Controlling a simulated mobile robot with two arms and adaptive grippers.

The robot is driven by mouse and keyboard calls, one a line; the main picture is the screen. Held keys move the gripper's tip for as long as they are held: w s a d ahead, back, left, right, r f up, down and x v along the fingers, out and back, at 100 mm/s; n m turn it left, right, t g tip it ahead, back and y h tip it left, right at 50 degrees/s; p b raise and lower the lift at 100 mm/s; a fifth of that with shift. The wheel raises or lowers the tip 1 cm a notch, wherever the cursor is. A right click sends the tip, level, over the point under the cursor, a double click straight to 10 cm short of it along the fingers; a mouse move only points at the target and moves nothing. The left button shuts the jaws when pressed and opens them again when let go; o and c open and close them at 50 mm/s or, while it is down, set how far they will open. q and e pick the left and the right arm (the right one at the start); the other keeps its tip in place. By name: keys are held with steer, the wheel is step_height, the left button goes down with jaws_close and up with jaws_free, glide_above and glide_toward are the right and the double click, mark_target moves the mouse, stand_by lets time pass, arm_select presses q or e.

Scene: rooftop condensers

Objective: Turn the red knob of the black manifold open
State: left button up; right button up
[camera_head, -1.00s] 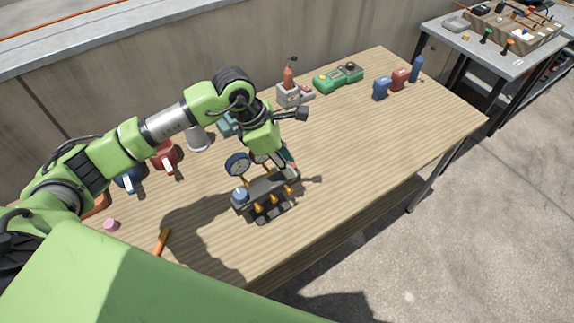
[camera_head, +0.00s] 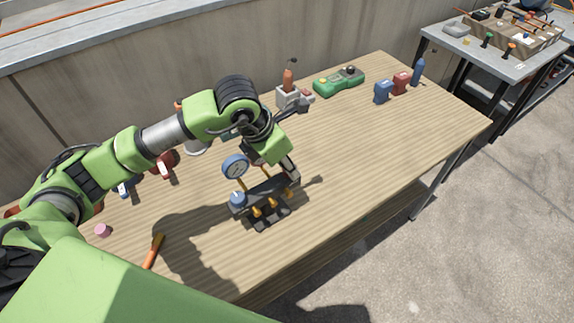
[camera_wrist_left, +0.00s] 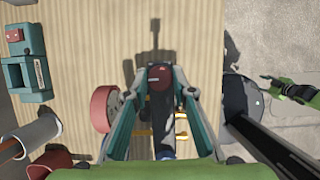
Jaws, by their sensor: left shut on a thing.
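The black manifold (camera_head: 248,201) stands on the wooden table, with a round blue gauge (camera_head: 235,167), a blue knob (camera_head: 238,199) at its left end and brass fittings along its front. My left gripper (camera_head: 291,174) is at its right end, pointing down. In the left wrist view the red knob (camera_wrist_left: 160,77) sits between the fingertips of my left gripper (camera_wrist_left: 160,92), which is shut on it. A red gauge (camera_wrist_left: 103,108) shows beside the left finger. The red knob is hidden in the head view. Part of my right arm (camera_wrist_left: 300,92) shows at the right edge; its fingers cannot be made out.
An orange-handled tool (camera_head: 154,251) and a pink cylinder (camera_head: 103,230) lie nearer me. A green device (camera_head: 338,81), blue and red containers (camera_head: 401,82) and a blue bottle (camera_head: 418,71) stand at the back. The table right of the manifold is clear.

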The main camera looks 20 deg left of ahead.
arm_select(q)
steer(key=o, duration=1.1)
arm_select(e)
steer(key=shift+d, duration=0.15)
arm_select(q)
steer(key=shift+r, duration=0.1)
arm_select(e)
steer(key=shift+d, duration=0.15)
arm_select(q)
steer(key=v, duration=1.2)
arm_select(e)
steer(key=shift+a, duration=0.2)
